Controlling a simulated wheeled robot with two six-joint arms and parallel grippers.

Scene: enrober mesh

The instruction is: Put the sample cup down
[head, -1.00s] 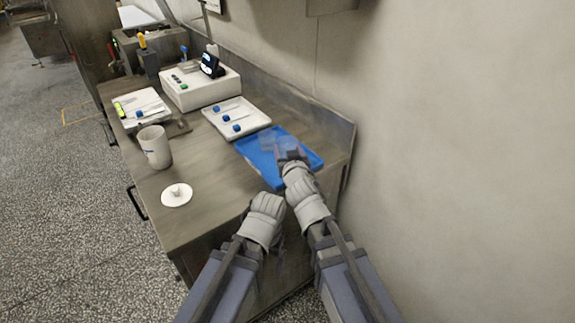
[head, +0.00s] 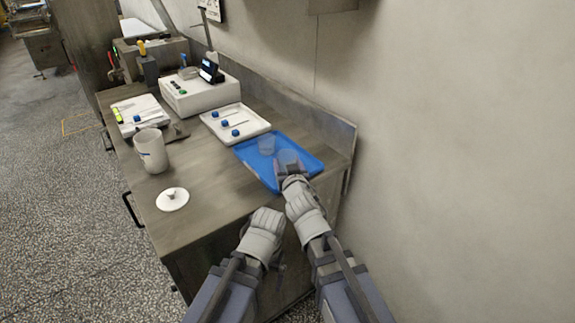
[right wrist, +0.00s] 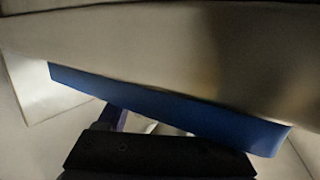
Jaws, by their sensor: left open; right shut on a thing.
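A clear sample cup (head: 288,157) is between the jaws of my right gripper (head: 289,168), which is shut on it. The cup looks upright, over the right part of the blue tray (head: 310,163). I cannot tell whether its base touches the tray. A second clear cup (head: 266,144) stands on the tray to its left. In the right wrist view a pale surface fills the top, the tray shows as a blue strip (right wrist: 165,108), and a dark finger is at the bottom. My left gripper (head: 266,216) is open and empty before the bench's front edge; its fingertips are hard to see.
A white tray (head: 248,130) with blue-capped tools lies left of the blue tray. A white canister (head: 151,152) and a white lid (head: 172,199) stand further left. A white instrument (head: 200,96) is behind. The wall closes off the right. The bench front is clear.

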